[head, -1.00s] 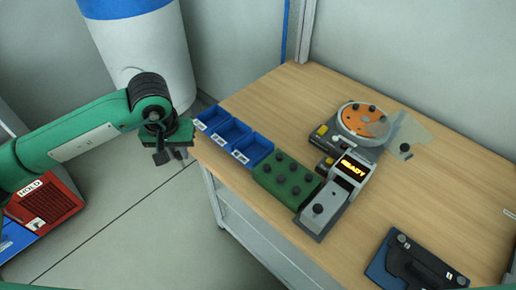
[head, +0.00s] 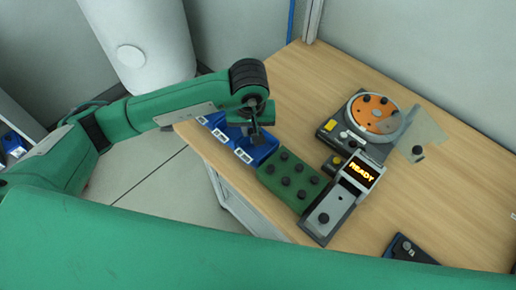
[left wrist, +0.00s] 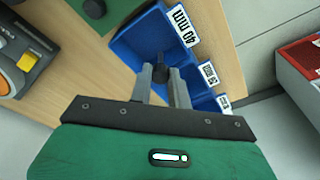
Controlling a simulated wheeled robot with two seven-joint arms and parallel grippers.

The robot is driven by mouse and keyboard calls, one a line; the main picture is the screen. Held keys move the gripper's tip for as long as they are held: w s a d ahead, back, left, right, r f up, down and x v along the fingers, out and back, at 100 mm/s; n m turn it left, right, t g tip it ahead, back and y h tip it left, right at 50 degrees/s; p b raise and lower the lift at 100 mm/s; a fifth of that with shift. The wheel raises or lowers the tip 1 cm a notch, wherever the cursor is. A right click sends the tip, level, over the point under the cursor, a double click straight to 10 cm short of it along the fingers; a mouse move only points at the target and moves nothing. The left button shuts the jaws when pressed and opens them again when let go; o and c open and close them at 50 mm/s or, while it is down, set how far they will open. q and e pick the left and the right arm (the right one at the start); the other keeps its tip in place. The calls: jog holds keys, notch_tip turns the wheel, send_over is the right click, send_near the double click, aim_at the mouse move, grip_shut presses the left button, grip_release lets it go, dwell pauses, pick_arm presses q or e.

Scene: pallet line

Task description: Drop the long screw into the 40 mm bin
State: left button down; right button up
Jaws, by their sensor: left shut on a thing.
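My left gripper (head: 257,136) is over the row of blue bins in the head view. In the left wrist view the gripper (left wrist: 162,76) is shut on a dark screw (left wrist: 160,70), which shows between the two grey fingertips. The blue 40 mm bin (left wrist: 132,35), with its label facing out, lies under the fingertips in the left wrist view. In the head view the 40 mm bin (head: 262,151) is the one beside the green block, partly hidden by the gripper. The screw's full length is hidden. My right gripper is not in view.
Two more blue bins stand in line with the 40 mm bin at the table (head: 315,80) edge. A green block (head: 291,179) with several black knobs adjoins it. A grey device reading READY (head: 362,172) and an orange disc unit (head: 376,112) stand to the right.

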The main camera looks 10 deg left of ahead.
pick_arm(q)
jog(key=shift+f, duration=1.05)
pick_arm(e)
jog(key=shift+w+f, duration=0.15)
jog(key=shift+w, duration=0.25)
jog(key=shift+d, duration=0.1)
pick_arm(q)
jog(key=c, duration=1.2)
grip_release()
jog(key=shift+c, duration=0.2)
jog(key=shift+r, duration=0.1)
notch_tip(320, 180, up, 14)
jog(key=s+b, duration=0.2)
jog(key=b, duration=0.1)
jog(key=shift+d+f, duration=0.2)
jog(key=shift+f, duration=0.05)
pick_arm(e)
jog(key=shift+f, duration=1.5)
